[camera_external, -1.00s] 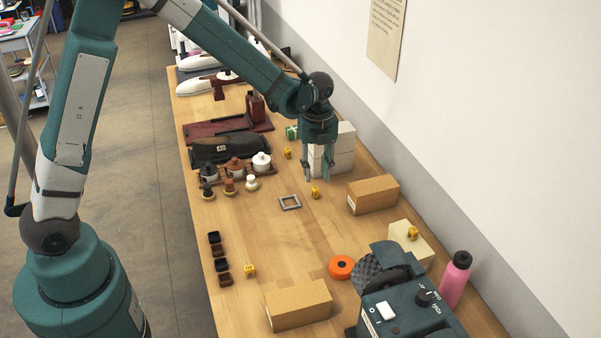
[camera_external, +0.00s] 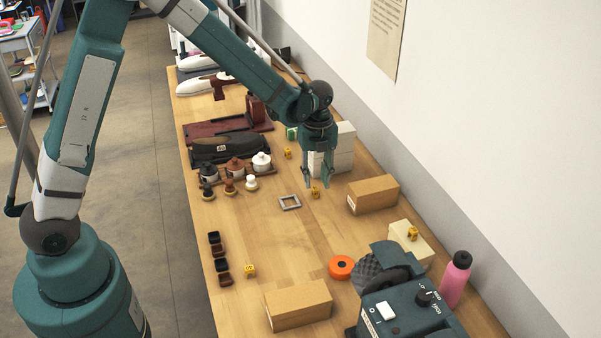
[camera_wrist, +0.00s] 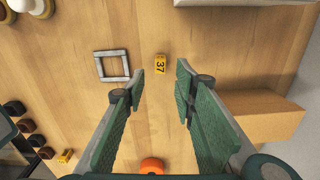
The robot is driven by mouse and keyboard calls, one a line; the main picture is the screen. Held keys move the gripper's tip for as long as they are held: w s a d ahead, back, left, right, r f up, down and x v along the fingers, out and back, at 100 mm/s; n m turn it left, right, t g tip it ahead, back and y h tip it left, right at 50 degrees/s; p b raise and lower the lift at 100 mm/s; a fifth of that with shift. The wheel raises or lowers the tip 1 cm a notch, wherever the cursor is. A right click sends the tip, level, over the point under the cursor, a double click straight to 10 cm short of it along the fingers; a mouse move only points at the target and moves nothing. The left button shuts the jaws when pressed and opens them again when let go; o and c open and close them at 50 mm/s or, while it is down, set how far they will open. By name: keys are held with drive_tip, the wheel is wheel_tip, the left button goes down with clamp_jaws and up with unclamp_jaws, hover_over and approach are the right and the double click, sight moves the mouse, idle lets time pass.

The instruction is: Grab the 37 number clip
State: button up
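The yellow number clip marked 37 (camera_wrist: 160,64) lies on the wooden table, just beyond my fingertips in the wrist view. In the external view the same clip (camera_external: 315,192) is close to my gripper (camera_external: 317,184), near the square grey frame. My gripper also shows in the wrist view (camera_wrist: 160,80), open and empty, its two green-padded fingers pointing toward the clip, which lies in line with the gap between them. Other yellow clips stand by the small dark cups (camera_external: 249,271), on a pale box (camera_external: 412,233) and near the jars (camera_external: 288,153).
The square grey frame (camera_external: 290,202) lies left of the clip. A cardboard box (camera_external: 373,194) is to its right, and white boxes (camera_external: 338,150) stand behind. An orange disc (camera_external: 341,267) lies nearer the front. Bare table surrounds the clip.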

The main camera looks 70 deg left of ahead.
sight(316, 190)
drive_tip(key=shift+f, duration=0.1)
drive_tip(key=shift+f, duration=2.5)
drive_tip(key=c, duration=0.8)
